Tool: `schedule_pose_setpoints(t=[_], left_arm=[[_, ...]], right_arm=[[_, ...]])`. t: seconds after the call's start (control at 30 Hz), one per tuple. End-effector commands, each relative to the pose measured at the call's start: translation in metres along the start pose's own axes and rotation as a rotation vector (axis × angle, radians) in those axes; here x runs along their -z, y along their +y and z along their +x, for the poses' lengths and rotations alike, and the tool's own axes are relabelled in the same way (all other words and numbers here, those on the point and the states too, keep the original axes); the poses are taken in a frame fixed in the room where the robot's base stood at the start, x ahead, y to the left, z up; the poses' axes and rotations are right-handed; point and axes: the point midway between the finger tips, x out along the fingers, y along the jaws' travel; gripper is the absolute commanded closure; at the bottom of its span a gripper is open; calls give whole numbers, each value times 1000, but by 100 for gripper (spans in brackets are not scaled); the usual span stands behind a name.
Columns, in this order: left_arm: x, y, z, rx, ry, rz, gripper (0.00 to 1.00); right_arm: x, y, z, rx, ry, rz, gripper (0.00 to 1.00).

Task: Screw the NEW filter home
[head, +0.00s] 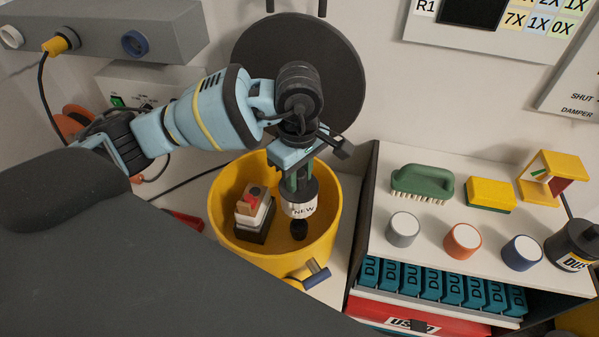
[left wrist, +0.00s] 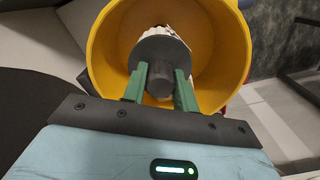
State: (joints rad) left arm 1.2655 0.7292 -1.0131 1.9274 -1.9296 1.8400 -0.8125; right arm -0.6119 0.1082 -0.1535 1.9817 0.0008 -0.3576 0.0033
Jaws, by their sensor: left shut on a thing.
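The new filter (head: 300,207) has a white band marked "NEW" and a dark cap. It is inside the mouth of a round yellow tub (head: 274,260), above a small dark thing (head: 299,230) on the tub's floor. I cannot tell whether the two touch. My left gripper (head: 298,182) points down and is shut on the filter's dark top. In the left wrist view, its green fingers (left wrist: 160,88) flank the dark knob of the filter (left wrist: 160,60), with the tub's yellow wall (left wrist: 103,60) around it. My right gripper is not in view.
To the right, a white shelf (head: 435,235) carries a green brush (head: 420,183), a yellow sponge (head: 490,194) and several round caps. A dark disc (head: 340,60) is behind my arm.

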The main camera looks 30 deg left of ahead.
Motion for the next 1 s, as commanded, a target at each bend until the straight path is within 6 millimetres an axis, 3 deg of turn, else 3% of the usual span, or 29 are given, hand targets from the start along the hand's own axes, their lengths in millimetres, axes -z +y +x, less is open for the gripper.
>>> schedule_pose_setpoints(t=[0.7, 1.0], left_arm=[[0, 0, 52, 5, -1, 0, 99], [0, 0, 58, -1, 0, 0, 99]], right_arm=[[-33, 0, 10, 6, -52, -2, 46], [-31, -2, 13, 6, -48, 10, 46]])
